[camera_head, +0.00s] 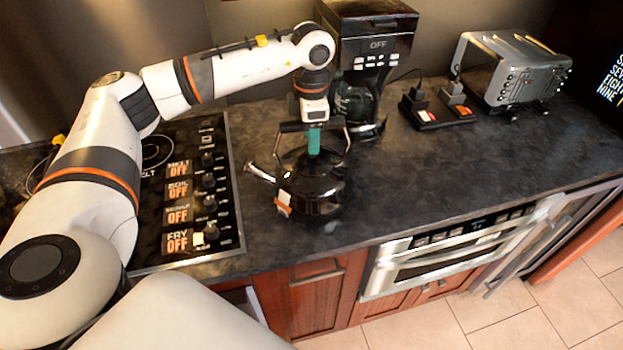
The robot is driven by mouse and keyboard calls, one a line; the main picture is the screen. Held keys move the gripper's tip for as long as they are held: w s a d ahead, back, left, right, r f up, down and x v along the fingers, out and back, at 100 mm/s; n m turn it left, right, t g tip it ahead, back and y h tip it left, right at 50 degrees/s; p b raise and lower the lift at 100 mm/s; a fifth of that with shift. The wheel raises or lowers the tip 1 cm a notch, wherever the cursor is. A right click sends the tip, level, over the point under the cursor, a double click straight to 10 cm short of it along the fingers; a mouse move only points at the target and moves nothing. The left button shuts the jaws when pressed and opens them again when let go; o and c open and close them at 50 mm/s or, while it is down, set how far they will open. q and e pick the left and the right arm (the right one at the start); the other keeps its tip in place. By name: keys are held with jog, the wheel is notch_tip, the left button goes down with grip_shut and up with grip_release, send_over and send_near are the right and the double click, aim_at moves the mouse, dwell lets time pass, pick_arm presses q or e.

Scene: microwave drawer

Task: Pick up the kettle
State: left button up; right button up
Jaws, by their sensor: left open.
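The black kettle (318,190) stands upright on the dark counter, to the right of the stove. Its spout points left. A teal piece (313,141) stands out above its lid, below my gripper; I cannot tell whether it is the handle grip. My left gripper (314,127) is directly above the kettle, pointing down, with its jaws open at handle height. Whether the fingers touch the handle is hidden by the steep view. The kettle rests on the counter. My right gripper is not in view.
A coffee maker (378,50) stands close behind the kettle. The stove (185,190) with its labelled knobs is at the left. A toaster (525,70) and small black-and-red items (437,112) are at the back right. The counter right of the kettle (450,170) is clear.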

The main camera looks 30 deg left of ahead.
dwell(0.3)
pick_arm(q)
grip_shut()
dwell(1.2)
jog(key=shift+w+r, duration=0.1)
jog(key=shift+w, duration=0.05)
